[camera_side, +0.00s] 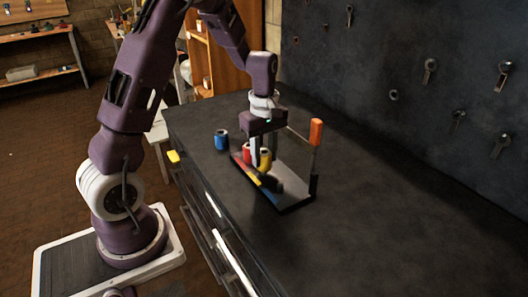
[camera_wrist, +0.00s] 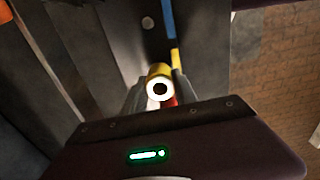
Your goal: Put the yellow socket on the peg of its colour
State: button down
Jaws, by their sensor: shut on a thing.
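The yellow socket (camera_wrist: 160,74) is between the two fingers of my gripper (camera_wrist: 160,92) in the wrist view, its round open end facing the camera. In the side view the yellow socket (camera_side: 265,160) shows beside the fingers of my gripper (camera_side: 260,158), over the rack. The rack (camera_side: 296,196) is a dark tray with coloured bands on its near side. Blue and yellow bands also show in the wrist view, with a red patch by the fingers. The yellow peg cannot be made out.
A blue socket (camera_side: 221,141) stands on the dark bench (camera_side: 375,220) left of the rack. A red socket (camera_side: 247,153) shows beside my gripper. The bench's right part is clear.

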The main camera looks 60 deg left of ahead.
jog(key=shift+f, duration=1.2)
jog(key=c, duration=0.9)
grip_release()
notch_tip(320, 180, up, 7)
jog(key=shift+r, duration=0.1)
